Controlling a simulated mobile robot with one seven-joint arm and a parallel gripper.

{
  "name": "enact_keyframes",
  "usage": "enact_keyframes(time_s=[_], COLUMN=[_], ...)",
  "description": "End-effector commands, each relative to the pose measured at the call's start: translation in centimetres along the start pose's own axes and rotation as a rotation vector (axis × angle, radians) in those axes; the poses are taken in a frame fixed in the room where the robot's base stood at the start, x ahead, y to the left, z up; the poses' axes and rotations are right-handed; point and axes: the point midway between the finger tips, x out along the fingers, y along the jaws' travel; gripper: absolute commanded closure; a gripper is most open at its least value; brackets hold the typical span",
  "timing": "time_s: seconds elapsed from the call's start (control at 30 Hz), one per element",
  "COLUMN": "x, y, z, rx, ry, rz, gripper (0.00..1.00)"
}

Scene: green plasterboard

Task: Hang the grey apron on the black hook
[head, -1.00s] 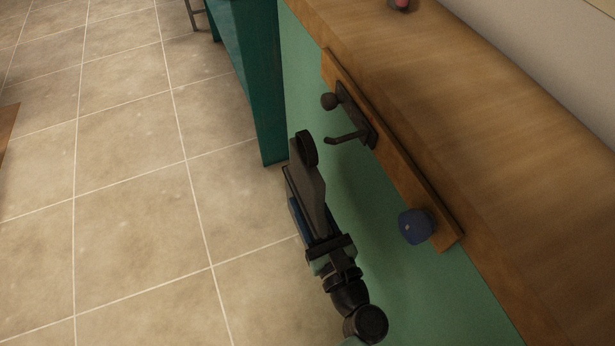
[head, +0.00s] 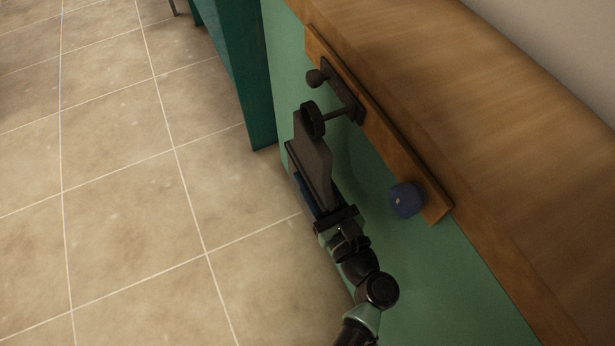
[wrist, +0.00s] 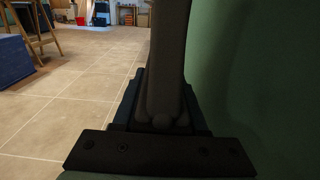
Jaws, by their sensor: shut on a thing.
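The grey apron (head: 313,165) is held upright in my gripper (head: 316,192), beside the green panel. Its dark round loop (head: 312,119) stands at the top. The black hook (head: 338,113) sticks out to the left from a dark plate on the wooden rail. The loop overlaps the hook's tip in the head view; I cannot tell whether the loop is around the tip or only in front of it. In the wrist view the apron (wrist: 167,60) rises between the fingers and hides what lies ahead; the hook is not seen there.
A dark round knob (head: 316,77) sits on the same plate above the hook. A blue knob (head: 407,200) is lower on the wooden rail (head: 388,150). The green panel (head: 380,245) is close on the right; tiled floor (head: 130,200) on the left is open.

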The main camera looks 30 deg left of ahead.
Motion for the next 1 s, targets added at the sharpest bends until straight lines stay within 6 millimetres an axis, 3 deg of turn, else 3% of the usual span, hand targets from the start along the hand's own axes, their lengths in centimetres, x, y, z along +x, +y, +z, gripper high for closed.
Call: enact_keyframes(time_s=[0.63, 1.0], x=[0.0, 0.0], y=[-2.6, -2.9], z=[0.1, 0.1], rx=[-0.001, 0.0], ry=[-0.001, -0.001], rz=[-0.001, 0.0], gripper=[1.0, 1.0])
